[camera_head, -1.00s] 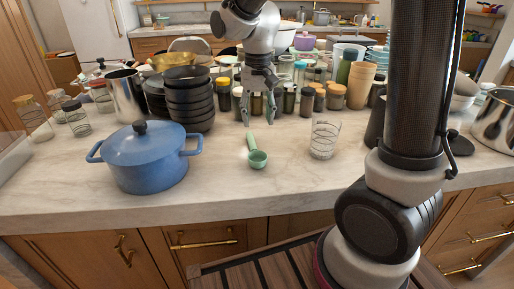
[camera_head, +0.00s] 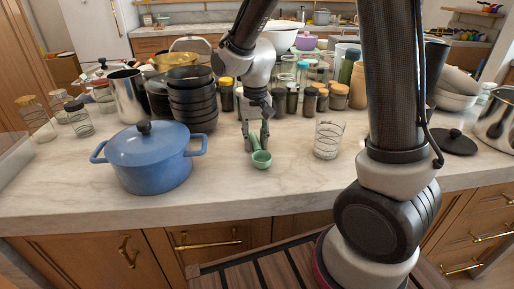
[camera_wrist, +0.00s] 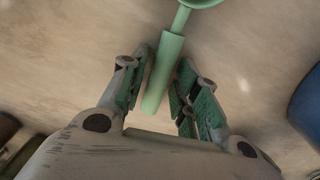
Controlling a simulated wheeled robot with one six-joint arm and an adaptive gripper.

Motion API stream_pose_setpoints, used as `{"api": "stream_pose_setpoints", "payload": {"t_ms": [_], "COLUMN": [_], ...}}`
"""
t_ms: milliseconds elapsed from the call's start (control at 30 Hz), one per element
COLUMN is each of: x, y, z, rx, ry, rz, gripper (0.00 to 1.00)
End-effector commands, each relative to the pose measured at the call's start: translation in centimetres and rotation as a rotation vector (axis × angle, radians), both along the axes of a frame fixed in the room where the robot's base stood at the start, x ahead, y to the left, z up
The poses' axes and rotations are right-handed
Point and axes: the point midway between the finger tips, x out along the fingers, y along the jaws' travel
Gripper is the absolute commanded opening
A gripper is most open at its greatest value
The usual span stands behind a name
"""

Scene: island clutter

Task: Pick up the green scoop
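The green scoop (camera_head: 261,159) lies on the marble countertop, with its round bowl toward the front edge and its handle pointing back. In the wrist view its thick handle (camera_wrist: 164,75) runs between the fingers, and its bowl is cut off at the top edge. My gripper (camera_head: 255,146) points down over the handle. In the wrist view my gripper (camera_wrist: 158,90) is open, with one green-padded finger on each side of the handle. In the head view the fingers partly hide the handle.
A blue lidded pot (camera_head: 150,160) stands to the left and a stack of black bowls (camera_head: 190,100) behind it. A clear glass (camera_head: 327,140) stands to the right. Several jars (camera_head: 310,100) line the back. The counter in front of the scoop is clear.

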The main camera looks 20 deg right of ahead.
Motion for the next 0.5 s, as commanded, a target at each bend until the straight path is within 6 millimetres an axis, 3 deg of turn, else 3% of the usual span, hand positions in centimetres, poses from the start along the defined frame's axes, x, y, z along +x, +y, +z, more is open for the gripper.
{"api": "stream_pose_setpoints", "payload": {"t_ms": [33, 100, 367, 500], "x": [0.0, 0.0, 0.0, 0.1], "y": [0.0, 0.0, 0.0, 0.0], "z": [0.0, 0.0, 0.1, 1.1], "rx": [0.0, 0.0, 0.0, 0.002], "ry": [0.0, 0.0, 0.0, -0.003], "rz": [0.0, 0.0, 0.0, 0.0], "gripper": [0.16, 0.03, 0.03, 0.03]}}
